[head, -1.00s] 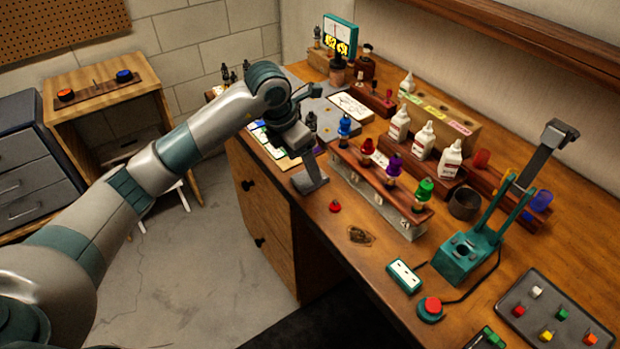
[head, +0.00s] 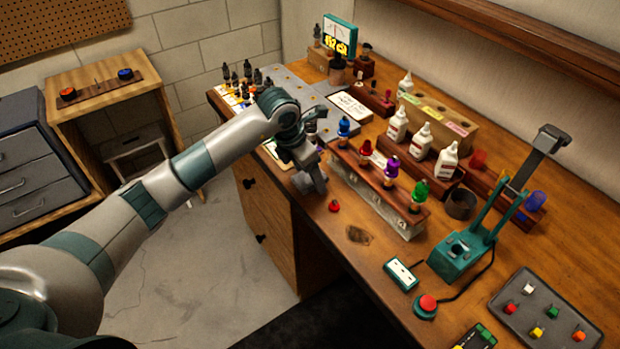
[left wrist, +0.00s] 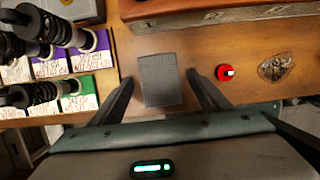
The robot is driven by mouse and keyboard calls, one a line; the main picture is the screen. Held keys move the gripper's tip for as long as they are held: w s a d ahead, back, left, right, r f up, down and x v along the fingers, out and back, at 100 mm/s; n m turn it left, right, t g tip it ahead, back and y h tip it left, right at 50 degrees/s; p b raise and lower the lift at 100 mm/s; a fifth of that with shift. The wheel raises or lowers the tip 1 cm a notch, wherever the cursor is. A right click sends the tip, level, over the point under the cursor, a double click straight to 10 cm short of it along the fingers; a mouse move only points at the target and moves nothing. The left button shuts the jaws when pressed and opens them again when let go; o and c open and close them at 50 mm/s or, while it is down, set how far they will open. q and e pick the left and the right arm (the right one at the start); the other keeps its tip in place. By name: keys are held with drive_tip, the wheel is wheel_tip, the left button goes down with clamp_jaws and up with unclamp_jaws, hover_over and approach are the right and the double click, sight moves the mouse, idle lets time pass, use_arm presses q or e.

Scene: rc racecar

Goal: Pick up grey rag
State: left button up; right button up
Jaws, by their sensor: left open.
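The grey rag (left wrist: 160,80) lies flat on the wooden bench top in the left wrist view, a small dark grey rectangle. My left gripper (left wrist: 161,90) is open above it, with one finger on each side of the rag in the picture and nothing held. In the head view my left gripper (head: 312,182) is over the bench's front edge, left of the rack of coloured shock absorbers. There the arm and gripper hide the rag. My right gripper is in neither view.
A red knob (head: 334,206) and a brown crumpled item (head: 358,235) lie right of the gripper. The rack (head: 385,205) stands close behind it. Black shock absorbers on labelled cards (left wrist: 45,65) stand to the left in the wrist view. The bench front is fairly clear.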

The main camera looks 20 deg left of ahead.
sight(308, 177)
use_arm(q)
drive_tip(key=shift+c, duration=0.3)
drive_tip(key=c, duration=1.1)
drive_tip(key=shift+r, duration=0.15)
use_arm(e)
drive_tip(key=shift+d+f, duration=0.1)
